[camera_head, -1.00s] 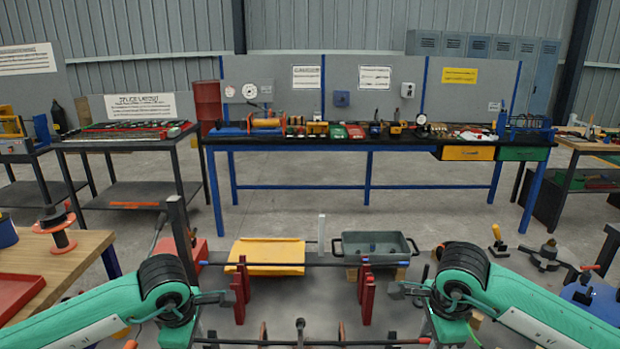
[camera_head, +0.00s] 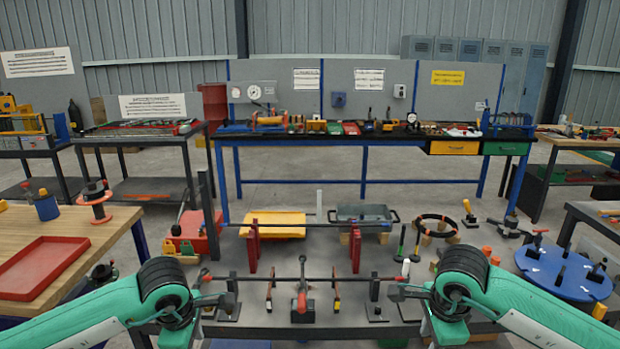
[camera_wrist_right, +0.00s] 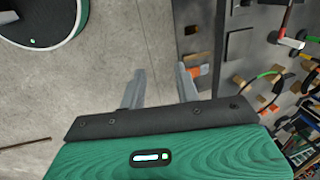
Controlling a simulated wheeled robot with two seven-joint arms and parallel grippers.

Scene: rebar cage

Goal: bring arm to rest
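My left gripper (camera_head: 216,299) is low at the left in the head view, near the left end of the front rebar rod (camera_head: 306,279). Whether its fingers are apart is too small to tell. My right gripper (camera_head: 405,293) is low at the right, near the rod's other end. Its two fingers stand apart with nothing between them in the right wrist view (camera_wrist_right: 160,90). Both green arms come in from the lower corners with bent black wrists. A second rod (camera_head: 310,225) lies across two red uprights (camera_head: 253,246) farther back.
A wooden table (camera_head: 85,238) with a red tray (camera_head: 48,266) is at the left. A blue round plate (camera_head: 563,270) is at the right. Yellow (camera_head: 273,224) and grey (camera_head: 362,213) trays sit behind the rods. Bare floor shows under my right gripper in the wrist view.

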